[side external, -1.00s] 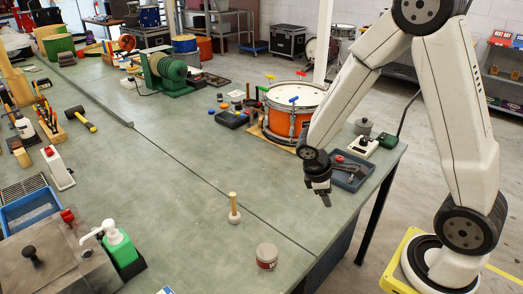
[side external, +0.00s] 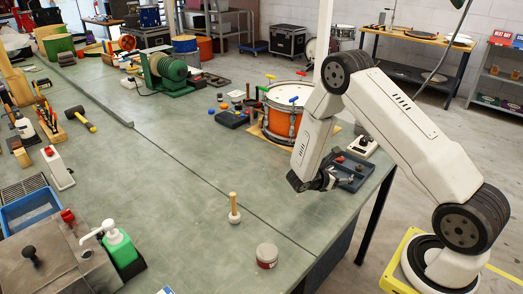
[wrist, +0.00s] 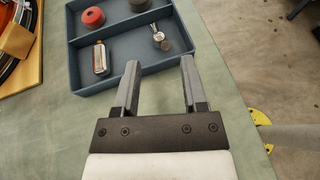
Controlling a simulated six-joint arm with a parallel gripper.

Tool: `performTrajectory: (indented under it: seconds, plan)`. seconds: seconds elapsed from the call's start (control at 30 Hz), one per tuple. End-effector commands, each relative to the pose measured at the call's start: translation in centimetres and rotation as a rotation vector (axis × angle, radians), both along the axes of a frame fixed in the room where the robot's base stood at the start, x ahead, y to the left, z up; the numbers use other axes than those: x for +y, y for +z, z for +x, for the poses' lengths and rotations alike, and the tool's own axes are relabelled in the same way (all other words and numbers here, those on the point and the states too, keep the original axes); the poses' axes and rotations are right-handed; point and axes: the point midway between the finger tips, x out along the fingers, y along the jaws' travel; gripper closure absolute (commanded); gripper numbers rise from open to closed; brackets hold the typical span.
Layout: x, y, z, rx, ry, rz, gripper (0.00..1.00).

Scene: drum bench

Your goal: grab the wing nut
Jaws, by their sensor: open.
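A small silvery metal piece that looks like the wing nut (wrist: 158,36) lies in a compartment of the blue-grey tray (wrist: 124,72), in the wrist view. Its exact shape is hard to make out at this size. My gripper (wrist: 160,64) is open and empty, its fingertips at the tray's near edge and the metal piece ahead, between their lines. In the side view my gripper (side external: 328,180) is at the left side of the tray (side external: 362,180), near the bench's right edge. The metal piece cannot be picked out there.
The tray also holds a red round part (wrist: 93,17), a dark round part (wrist: 139,4) and a small bottle-like item (wrist: 100,59). An orange drum (side external: 281,122) stands behind the tray. A wooden-handled mallet (side external: 234,208) and a lidded tin (side external: 267,255) stand on the open bench front.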

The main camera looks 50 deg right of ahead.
Motion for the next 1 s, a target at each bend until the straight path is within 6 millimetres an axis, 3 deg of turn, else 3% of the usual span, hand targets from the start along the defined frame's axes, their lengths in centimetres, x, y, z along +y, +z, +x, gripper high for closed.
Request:
performTrajectory:
  seconds: [0.77, 1.0]
  plan:
    - [-2.6, -1.2, -0.6, -0.002, -0.002, 0.001, 0.45]
    - [-4.7, -2.3, -1.0, -0.001, -0.004, 0.001, 0.45]
